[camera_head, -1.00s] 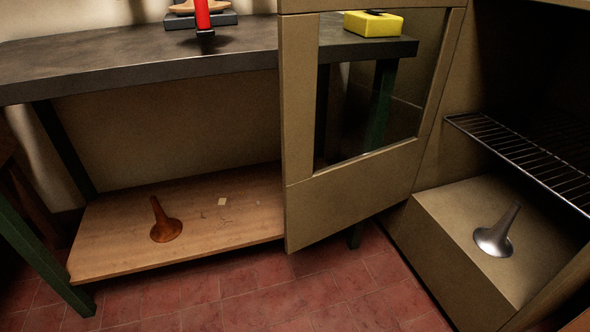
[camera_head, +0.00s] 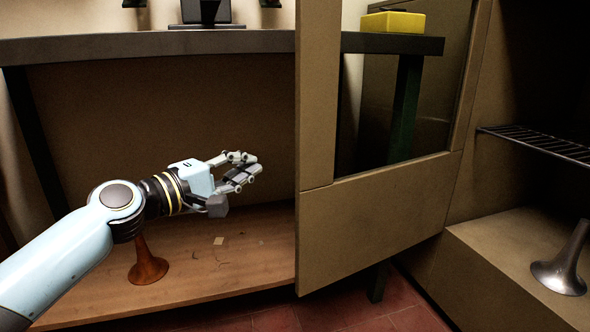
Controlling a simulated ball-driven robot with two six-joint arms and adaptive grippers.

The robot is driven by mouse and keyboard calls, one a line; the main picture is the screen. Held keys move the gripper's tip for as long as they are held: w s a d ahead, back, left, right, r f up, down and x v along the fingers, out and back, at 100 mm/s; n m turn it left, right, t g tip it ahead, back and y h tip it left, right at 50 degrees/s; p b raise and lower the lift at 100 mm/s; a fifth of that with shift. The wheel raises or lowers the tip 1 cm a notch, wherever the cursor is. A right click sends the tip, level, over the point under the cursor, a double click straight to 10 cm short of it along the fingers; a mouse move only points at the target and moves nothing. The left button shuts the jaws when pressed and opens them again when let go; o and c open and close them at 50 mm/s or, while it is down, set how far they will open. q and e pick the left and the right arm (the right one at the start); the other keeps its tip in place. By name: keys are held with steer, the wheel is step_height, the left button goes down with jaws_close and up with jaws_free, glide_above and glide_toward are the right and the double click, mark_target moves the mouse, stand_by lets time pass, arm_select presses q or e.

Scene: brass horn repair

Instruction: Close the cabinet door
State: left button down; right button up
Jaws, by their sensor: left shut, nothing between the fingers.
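The cabinet door (camera_head: 385,212), tan with a window in its frame, stands open and swung out to the left of the cabinet. The cabinet (camera_head: 470,262) is at the right, its dark inside in view. My left gripper (camera_head: 254,169) is shut and empty. It shows to the left of the door's free edge, with a gap in the picture, in front of the bench's lower area. My right gripper is not in view.
A workbench (camera_head: 160,42) stands behind the door, with a yellow object (camera_head: 393,23) on top. A copper-brown horn bell (camera_head: 147,266) stands on its wooden lower shelf (camera_head: 215,280). Inside the cabinet are a wire rack (camera_head: 540,144) and a silver horn bell (camera_head: 562,272).

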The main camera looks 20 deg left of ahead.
arm_select(q)
steer(key=w+d+b, duration=0.1)
steer(key=w+d, duration=0.3)
steer(key=d, duration=0.2)
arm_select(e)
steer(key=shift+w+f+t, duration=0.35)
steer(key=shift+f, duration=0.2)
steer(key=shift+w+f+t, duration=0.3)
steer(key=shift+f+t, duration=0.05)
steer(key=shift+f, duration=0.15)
arm_select(q)
steer(key=shift+d+f, duration=0.1)
